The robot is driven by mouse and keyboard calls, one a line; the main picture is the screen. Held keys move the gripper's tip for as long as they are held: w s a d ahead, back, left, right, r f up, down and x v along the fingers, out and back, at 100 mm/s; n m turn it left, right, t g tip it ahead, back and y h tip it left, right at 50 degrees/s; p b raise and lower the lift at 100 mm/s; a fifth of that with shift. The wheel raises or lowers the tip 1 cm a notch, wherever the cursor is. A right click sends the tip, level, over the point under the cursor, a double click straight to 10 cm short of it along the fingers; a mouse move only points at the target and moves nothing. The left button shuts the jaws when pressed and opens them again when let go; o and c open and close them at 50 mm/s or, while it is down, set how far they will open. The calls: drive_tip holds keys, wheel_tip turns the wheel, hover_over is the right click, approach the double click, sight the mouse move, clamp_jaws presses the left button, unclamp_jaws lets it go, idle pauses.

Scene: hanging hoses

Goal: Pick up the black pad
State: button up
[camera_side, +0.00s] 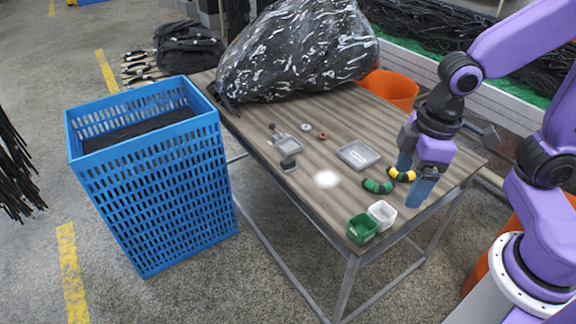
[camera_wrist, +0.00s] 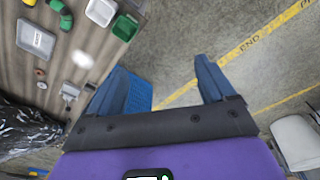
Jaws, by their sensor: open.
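A small dark block (camera_side: 288,163), which looks like the black pad, lies near the table's left front edge, beside a light grey square piece (camera_side: 289,146). In the wrist view, a small dark patch near the table edge may be the same block (camera_wrist: 90,88), but it is too small to be sure. My gripper (camera_side: 413,183) is over the right end of the table, well to the right of the block. Its blue fingers are apart and empty; they also show in the wrist view (camera_wrist: 160,68), with floor between them.
Between them lie a grey tray (camera_side: 358,156), a green-black hose piece (camera_side: 378,187) and a yellow-black one (camera_side: 402,175). Green (camera_side: 362,229) and white (camera_side: 382,214) boxes stand at the front corner. A black plastic bag (camera_side: 300,50) covers the back; a blue basket (camera_side: 160,180) stands left.

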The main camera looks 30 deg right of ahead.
drive_tip(key=w+a+f+m+t, duration=0.1)
drive_tip(key=w+a+m, duration=0.1)
drive_tip(key=w, duration=0.4)
drive_tip(key=w+a+f+m, duration=0.1)
drive_tip(key=w+a, duration=0.1)
drive_tip(key=w, duration=0.4)
drive_tip(key=m+t, duration=0.3)
drive_tip(key=m, duration=0.4)
hover_over(288, 161)
drive_tip(key=s, duration=0.2)
drive_tip(key=shift+h, duration=0.3)
wheel_tip(288, 161, down, 22)
drive_tip(key=shift+s+d+r, duration=0.1)
drive_tip(key=shift+s+d, duration=0.05)
drive_tip(key=shift+x, duration=3)
drive_tip(key=c, duration=1.1)
